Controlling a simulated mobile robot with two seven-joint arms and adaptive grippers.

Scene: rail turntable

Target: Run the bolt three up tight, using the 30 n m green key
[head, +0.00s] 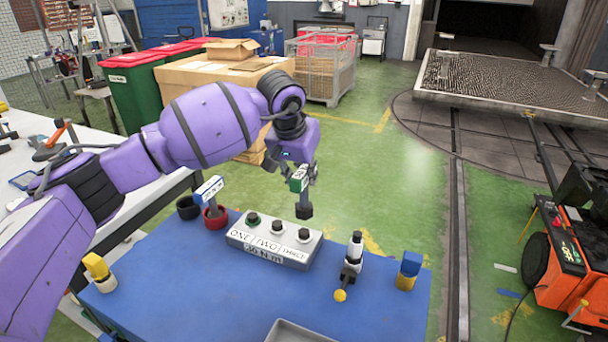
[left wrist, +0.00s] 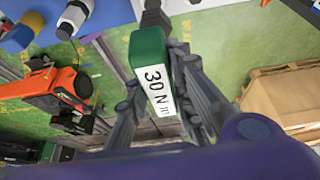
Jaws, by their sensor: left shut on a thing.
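My left gripper (head: 297,172) is shut on the green key (head: 298,184), labelled "30 N m" in the left wrist view (left wrist: 146,52). The key hangs upright with its dark socket (head: 304,211) down. In the head view the socket is just above bolt three (head: 304,235), with a small gap showing; exact alignment is hard to tell. Bolt three is the right one on the grey block (head: 240,245), beside bolt two (head: 277,227) and bolt one (head: 252,218). The block has a front label that seems to read "30 N m". My right gripper is not in view.
A black-and-white tool (head: 353,255) with a yellow ball, a blue-yellow piece (head: 409,271) and a grey tray (head: 290,332) are on the blue table (head: 200,290).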

